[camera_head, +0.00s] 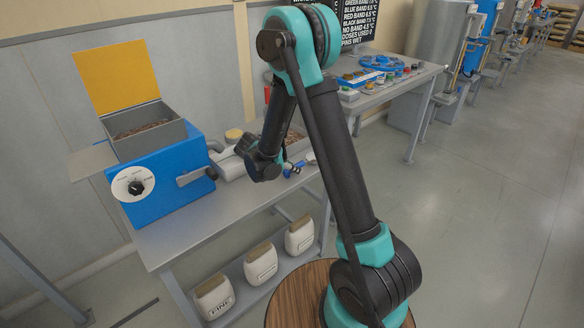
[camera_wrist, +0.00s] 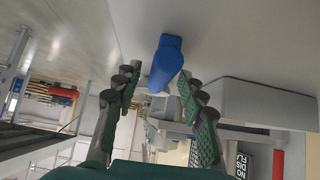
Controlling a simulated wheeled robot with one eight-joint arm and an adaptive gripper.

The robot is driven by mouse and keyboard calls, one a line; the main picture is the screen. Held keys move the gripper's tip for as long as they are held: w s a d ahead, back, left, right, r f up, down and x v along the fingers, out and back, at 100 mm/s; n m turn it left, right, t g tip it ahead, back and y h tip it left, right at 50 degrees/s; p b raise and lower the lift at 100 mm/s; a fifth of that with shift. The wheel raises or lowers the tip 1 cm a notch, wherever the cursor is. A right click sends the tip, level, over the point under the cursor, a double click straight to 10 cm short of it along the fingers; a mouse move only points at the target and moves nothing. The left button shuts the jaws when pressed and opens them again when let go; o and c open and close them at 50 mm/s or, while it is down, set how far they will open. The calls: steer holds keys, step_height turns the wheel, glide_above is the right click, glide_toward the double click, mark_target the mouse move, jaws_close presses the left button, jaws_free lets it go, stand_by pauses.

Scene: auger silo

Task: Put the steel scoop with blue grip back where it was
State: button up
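The scoop's blue grip (camera_wrist: 167,62) shows in the wrist view, end-on against the pale bench surface, with a little grey metal below it. My gripper (camera_wrist: 158,82) is open, with one green-padded finger on each side of the grip. A gap shows on the left; on the right the finger overlaps the grip's edge, and I cannot tell whether it touches. In the head view a small blue piece (camera_head: 291,172) shows by my wrist, low over the bench (camera_head: 185,238). My arm hides most of the scoop there.
A blue machine (camera_head: 165,185) with a grey hopper and raised yellow lid stands on the bench's left. A tray of brown pieces (camera_head: 296,141) lies behind my wrist. White containers (camera_head: 261,263) stand on the lower shelf. A second table (camera_head: 400,92) with coloured items is behind.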

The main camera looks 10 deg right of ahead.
steer(key=shift+r, duration=0.1)
steer(key=v, duration=1.2)
steer(key=s+d+n+g+y, duration=0.2)
steer(key=s+d+n+y, duration=0.25)
steer(key=s+d, duration=0.8)
steer(key=s+d+f+n+y, duration=0.3)
steer(key=s+n, duration=0.3)
steer(key=s, duration=0.5)
steer(key=shift+d+t, duration=0.4)
steer(key=shift+d, duration=0.35)
steer(key=shift+o, duration=0.6)
steer(key=shift+w+f, duration=0.1)
